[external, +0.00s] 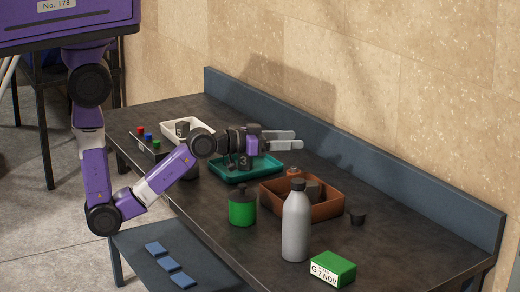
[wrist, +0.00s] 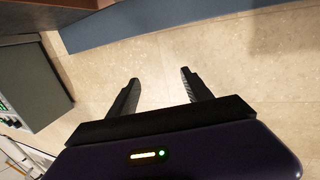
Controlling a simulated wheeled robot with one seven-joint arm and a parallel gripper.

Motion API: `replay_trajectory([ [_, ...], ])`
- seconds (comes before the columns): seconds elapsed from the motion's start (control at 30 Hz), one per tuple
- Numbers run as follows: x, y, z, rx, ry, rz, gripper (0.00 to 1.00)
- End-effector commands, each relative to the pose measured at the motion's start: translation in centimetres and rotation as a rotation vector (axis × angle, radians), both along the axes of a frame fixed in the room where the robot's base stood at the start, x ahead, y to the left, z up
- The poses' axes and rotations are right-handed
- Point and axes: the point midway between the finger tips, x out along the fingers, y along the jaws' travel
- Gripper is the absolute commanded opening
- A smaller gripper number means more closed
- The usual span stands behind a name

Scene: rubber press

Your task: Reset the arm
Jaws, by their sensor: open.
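My purple and white arm reaches in from the left in the external view, bent at the elbow. My gripper (external: 284,139) is over the far part of the dark table (external: 205,196), above the teal tray (external: 226,178), and points right toward the wall. Its two fingers are apart with nothing between them. In the wrist view my gripper (wrist: 160,82) also shows two separate dark fingers, with only the tiled wall (wrist: 228,50) behind them.
A white bin (external: 205,129) stands behind the arm and a brown bin (external: 322,213) right of the teal tray. A green canister (external: 242,208), grey bottle (external: 296,228) and green box (external: 333,268) stand toward the front. A blue-grey backboard (external: 380,170) lines the wall.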

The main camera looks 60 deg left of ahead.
Motion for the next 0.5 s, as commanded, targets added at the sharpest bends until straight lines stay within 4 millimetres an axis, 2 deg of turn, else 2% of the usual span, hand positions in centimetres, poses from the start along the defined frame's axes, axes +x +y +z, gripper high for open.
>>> replay_trajectory([
  [0.27, -6.6, 4.3, -2.7, -0.029, -0.086, 0.085, 0.58],
  [0.5, -14.4, 7.8, -5.1, -0.03, -0.113, 0.151, 0.58],
])
